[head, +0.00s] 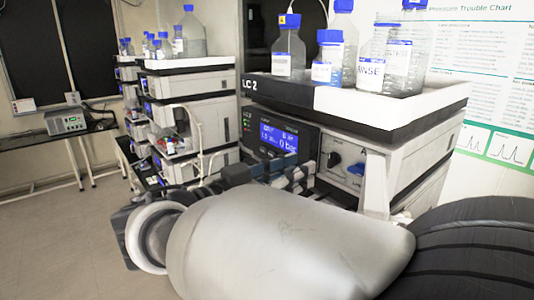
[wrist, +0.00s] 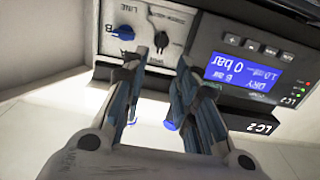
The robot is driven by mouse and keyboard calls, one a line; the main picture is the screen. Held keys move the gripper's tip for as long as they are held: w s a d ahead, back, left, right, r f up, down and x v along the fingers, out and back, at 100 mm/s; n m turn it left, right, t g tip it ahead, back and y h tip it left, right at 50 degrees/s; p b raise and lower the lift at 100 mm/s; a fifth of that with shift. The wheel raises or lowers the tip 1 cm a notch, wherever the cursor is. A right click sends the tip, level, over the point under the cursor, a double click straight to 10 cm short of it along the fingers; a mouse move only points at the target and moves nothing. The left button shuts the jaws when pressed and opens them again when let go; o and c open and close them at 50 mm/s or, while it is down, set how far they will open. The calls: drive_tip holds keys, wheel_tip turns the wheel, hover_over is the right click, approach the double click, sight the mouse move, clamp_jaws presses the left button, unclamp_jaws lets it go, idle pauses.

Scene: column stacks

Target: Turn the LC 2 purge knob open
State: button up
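The LC 2 module (head: 277,135) has a lit blue display and a front panel with two knobs. A black knob (head: 334,160) sits right of the display and also shows in the wrist view (wrist: 161,40). A blue knob (head: 356,168) is beside it, near the word LINE in the wrist view (wrist: 127,32). I cannot read which one is labelled purge. My gripper (wrist: 161,62) is open and empty, its fingers spread below the black knob in the wrist view. No contact with either knob shows. In the head view my arm partly hides the gripper and lower panel.
Bottles with blue caps (head: 289,48) stand on the tray (head: 390,103) above the module. Another instrument stack (head: 190,85) is to the left. A bench with a small device (head: 66,121) is at the far left. Open floor (head: 50,235) lies at the left.

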sight(329, 158)
drive_tip(key=p+x, duration=0.1)
drive_tip(key=x, duration=0.7)
drive_tip(key=shift+w+d, duration=0.25)
drive_tip(key=shift+d, duration=0.05)
drive_tip(key=shift+c, duration=0.6)
clamp_jaws()
